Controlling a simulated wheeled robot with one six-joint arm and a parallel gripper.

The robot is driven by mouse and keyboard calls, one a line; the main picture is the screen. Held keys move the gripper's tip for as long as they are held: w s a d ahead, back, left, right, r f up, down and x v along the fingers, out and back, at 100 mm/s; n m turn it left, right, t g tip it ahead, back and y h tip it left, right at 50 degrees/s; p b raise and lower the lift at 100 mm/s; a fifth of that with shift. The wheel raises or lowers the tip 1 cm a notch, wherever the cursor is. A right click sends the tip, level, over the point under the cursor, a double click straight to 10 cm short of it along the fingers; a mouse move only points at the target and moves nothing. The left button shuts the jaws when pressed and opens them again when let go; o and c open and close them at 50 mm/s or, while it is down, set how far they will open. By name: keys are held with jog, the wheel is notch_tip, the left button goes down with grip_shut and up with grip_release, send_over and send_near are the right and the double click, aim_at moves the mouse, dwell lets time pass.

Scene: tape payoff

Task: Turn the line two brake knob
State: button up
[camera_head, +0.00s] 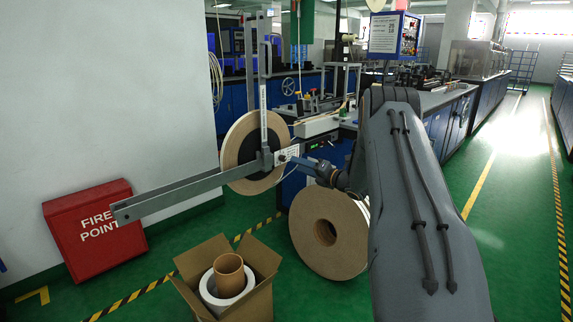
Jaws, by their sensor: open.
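The tape payoff stand has a grey metal post and long arm (185,193), with a large reel (236,141) mounted behind the post. A small pale plate (289,153) with dark marks sits at the joint of the post and arm. The brake knob is very small here; I cannot make it out clearly from the plate and my gripper. My gripper (298,162) is open, at the right side of the plate, with its fingers pointing left. I cannot tell whether it touches anything. My arm hides the area to the right.
A large loose reel (304,232) stands on the floor below my gripper. An open cardboard box (258,300) with rolls is in front. A red fire point box (93,231) stands by the left wall. Blue machine benches (438,124) line the back right; the aisle beyond is clear.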

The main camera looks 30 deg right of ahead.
aim_at(285, 160)
jog(key=x, duration=0.7)
jog(key=shift+w, duration=0.2)
grip_shut()
